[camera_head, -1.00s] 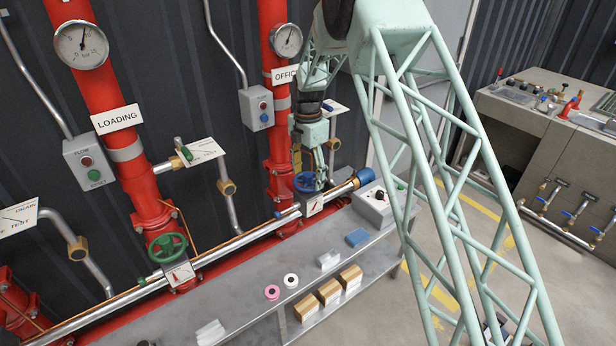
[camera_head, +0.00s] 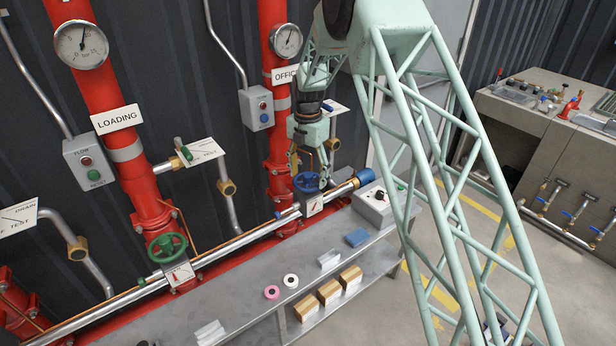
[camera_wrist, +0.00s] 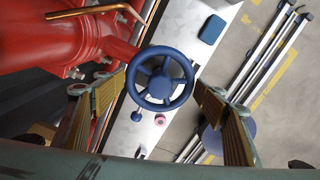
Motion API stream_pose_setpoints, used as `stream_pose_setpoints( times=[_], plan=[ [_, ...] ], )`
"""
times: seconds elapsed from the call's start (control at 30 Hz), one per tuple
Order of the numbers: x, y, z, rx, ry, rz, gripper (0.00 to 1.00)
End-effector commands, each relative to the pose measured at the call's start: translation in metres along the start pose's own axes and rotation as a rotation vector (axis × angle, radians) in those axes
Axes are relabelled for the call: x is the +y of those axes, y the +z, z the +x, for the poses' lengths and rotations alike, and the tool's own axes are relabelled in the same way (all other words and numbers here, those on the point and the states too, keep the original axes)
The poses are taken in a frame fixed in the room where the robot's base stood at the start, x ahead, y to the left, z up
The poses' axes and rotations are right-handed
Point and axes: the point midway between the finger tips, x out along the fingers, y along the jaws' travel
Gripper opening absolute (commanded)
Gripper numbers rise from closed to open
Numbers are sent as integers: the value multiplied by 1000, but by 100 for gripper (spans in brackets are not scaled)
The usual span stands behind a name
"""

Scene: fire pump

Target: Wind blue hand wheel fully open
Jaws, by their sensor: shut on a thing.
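The blue hand wheel (camera_head: 307,183) sits at the foot of the right red riser, above a small white indicator plate (camera_head: 314,206) with a dark pointer. My gripper (camera_head: 310,172) is directly above the wheel, pointing down. In the wrist view the wheel (camera_wrist: 161,78) is in the middle, with its spokes and hub showing.
A green hand wheel (camera_head: 167,248) is on the left riser. A silver pipe (camera_head: 235,243) runs past both wheels to a blue end cap (camera_head: 364,177). Red pipework (camera_wrist: 60,45) is close left in the wrist view.

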Motion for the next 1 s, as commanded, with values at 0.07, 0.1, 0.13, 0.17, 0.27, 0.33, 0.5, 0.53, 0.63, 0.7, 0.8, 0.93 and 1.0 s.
stream_pose_setpoints(
  times=[0.07, 0.1, 0.13, 0.17, 0.27, 0.33, 0.5, 0.53, 0.63, 0.7, 0.8, 0.93, 1.0],
  plan=[
    [0, 0, 0, 0, 0, -37, 53],
    [0, 0, 0, 0, 0, -60, 53],
    [0, 0, 0, 0, 0, -77, 53],
    [0, 0, 0, 0, 0, -94, 53],
    [0, 0, 0, 0, 0, -152, 53],
    [0, 0, 0, 0, 0, -191, 53],
    [0, 0, 0, 0, 0, -289, 53],
    [0, 0, 0, 0, 0, -307, 53],
    [0, 0, 0, 0, 0, -364, 53],
    [0, 0, 0, 0, 0, -404, 53],
    [0, 0, 0, 0, 0, -461, 53],
    [0, 0, 0, 0, 0, -535, 53],
    [0, 0, 0, 0, 0, -573, 53]
  ],
)
